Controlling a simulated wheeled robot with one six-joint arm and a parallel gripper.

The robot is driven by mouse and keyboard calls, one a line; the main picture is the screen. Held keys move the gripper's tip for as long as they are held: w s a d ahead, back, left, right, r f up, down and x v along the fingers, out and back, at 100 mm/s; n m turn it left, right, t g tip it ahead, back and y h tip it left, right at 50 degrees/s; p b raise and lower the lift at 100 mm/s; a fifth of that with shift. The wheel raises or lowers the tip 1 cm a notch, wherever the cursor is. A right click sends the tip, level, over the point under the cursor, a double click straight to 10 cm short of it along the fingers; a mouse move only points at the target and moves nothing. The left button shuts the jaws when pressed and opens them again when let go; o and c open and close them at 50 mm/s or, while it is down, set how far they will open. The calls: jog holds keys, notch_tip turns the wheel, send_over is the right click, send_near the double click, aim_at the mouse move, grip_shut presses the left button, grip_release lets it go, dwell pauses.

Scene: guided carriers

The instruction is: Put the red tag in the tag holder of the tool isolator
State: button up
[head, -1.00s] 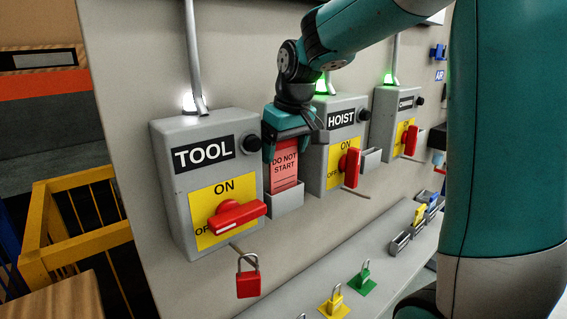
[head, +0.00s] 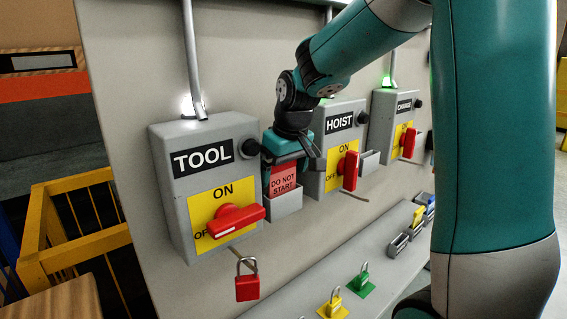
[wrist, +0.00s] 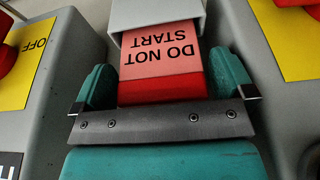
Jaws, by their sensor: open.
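The red tag (head: 283,180), marked DO NOT START, stands upright with its lower part in the grey tag holder (head: 285,202) beside the tool isolator (head: 176,205). In the wrist view the tag (wrist: 160,60) shows between my fingers, its far end inside the holder (wrist: 158,14). My gripper (head: 285,168) is open around the tag's upper end, with a finger on each side. In the wrist view a gap shows beside the tag at the right finger of my gripper (wrist: 162,88). The tool isolator's red handle (head: 236,219) lies roughly level.
A red padlock (head: 247,281) hangs below the tool isolator. The hoist isolator (head: 338,135) stands close to the right of my gripper. Yellow (head: 333,304) and green (head: 361,281) padlocks stand on the shelf below. A yellow railing (head: 75,240) is at left.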

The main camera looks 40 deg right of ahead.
jog(key=b+v, duration=0.1)
jog(key=v, duration=1.1)
jog(key=shift+b, duration=0.4)
jog(key=shift+r, duration=0.15)
